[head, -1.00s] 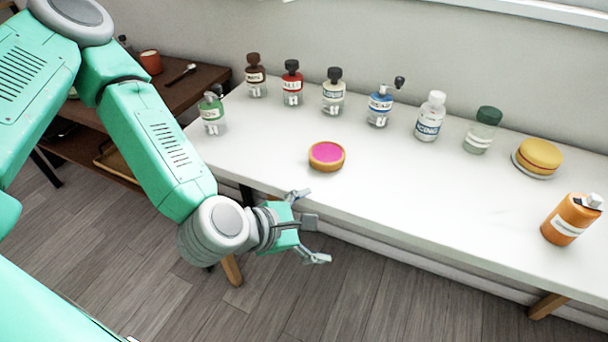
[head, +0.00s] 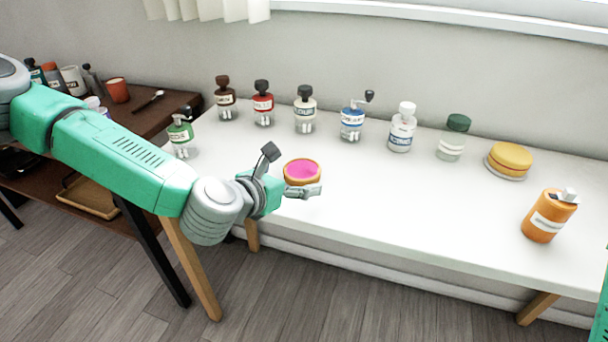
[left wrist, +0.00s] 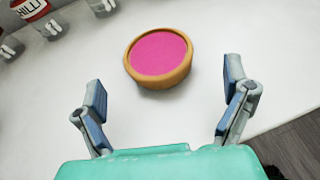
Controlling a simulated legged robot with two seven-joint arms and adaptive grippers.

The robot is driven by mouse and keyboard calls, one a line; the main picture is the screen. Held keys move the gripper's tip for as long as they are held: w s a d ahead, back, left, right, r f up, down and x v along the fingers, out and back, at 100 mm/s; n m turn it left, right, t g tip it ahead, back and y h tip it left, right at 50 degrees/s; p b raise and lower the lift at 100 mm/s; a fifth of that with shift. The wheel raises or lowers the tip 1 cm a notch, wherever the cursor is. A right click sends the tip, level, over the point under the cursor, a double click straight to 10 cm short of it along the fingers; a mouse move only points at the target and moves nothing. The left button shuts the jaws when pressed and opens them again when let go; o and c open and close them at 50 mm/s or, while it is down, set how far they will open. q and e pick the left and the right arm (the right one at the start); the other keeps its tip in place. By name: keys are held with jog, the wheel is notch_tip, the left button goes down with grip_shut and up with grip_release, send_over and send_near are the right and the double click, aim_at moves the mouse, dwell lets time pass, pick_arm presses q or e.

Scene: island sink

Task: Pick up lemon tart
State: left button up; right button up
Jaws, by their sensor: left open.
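A round tart (head: 301,170) with a tan crust and bright pink filling sits on the white table; its filling is pink, not yellow. My left gripper (head: 288,172) is open and empty at the tart's near left side, over the table's front edge area. One finger overlaps the tart's lower edge in the head view. In the left wrist view the tart (left wrist: 158,57) lies ahead of the gap between the two open fingers (left wrist: 165,105), beyond the fingertips and apart from them. My right gripper is not in view.
Several bottles line the back of the white table (head: 400,215), including a green one (head: 181,136) at the left. A yellow layered cake (head: 510,158) and an orange bottle (head: 548,216) stand at the right. A brown side table (head: 150,115) stands at left.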

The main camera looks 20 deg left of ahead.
aim_at(293, 175)
pick_arm(q)
jog(key=shift+w+a+f, duration=0.15)
jog(key=shift+w+a, duration=0.05)
jog(key=shift+w, duration=0.15)
jog(key=x, duration=0.4)
jog(key=shift+w+d+b, duration=0.15)
jog(key=shift+d+b, duration=0.05)
jog(key=shift+b, duration=0.2)
jog(key=shift+w+d, duration=0.1)
jog(key=shift+d, duration=0.25)
jog(key=shift+a, duration=0.35)
jog(key=c, duration=1.3)
jog(key=shift+o, duration=0.2)
jog(key=shift+a, duration=0.2)
